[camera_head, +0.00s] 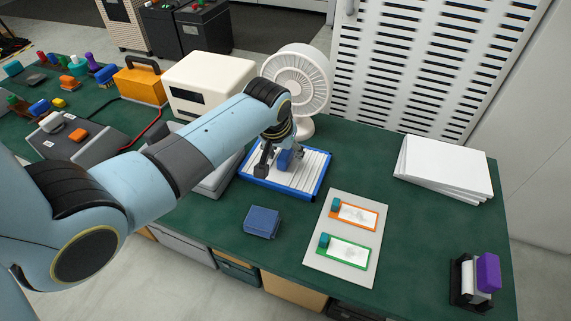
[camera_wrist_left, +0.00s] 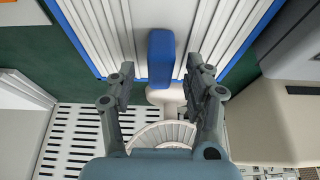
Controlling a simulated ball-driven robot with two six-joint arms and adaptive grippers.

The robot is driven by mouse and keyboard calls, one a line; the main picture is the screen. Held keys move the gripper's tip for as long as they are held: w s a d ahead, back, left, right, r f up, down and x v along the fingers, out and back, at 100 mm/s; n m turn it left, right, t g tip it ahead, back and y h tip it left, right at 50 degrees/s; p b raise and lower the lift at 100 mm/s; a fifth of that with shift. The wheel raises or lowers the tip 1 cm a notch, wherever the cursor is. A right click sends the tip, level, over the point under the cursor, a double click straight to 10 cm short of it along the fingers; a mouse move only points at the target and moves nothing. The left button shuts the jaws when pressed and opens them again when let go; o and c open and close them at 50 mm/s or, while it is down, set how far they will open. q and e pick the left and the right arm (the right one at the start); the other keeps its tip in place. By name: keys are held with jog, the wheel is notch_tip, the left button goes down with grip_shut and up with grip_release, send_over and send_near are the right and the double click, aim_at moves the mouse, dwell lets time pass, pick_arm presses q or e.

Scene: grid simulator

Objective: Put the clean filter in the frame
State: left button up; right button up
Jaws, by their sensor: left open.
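A blue-edged panel with white slats (camera_head: 312,165) lies flat on the green table, partly hidden by my left arm; it also shows in the left wrist view (camera_wrist_left: 97,22). A blue upright block (camera_wrist_left: 161,58) stands at the slats. My left gripper (camera_head: 279,160) is open, its fingers on either side of the block with gaps, as the left wrist view (camera_wrist_left: 160,82) shows. A grey board (camera_head: 340,194) carries an orange-edged white piece (camera_head: 356,215) and a green-edged one (camera_head: 345,252), each with a teal knob and grey markings. I cannot tell which piece is the clean filter.
A white fan (camera_head: 298,82) and white box (camera_head: 205,80) stand behind the panel. A dark blue block (camera_head: 262,222) lies in front. Papers (camera_head: 445,170) lie back right; a purple-topped holder (camera_head: 487,272) stands front right. Green table between them is clear.

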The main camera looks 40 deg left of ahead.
pick_arm(q)
grip_shut()
jog(key=shift+r, duration=0.15)
dwell(0.4)
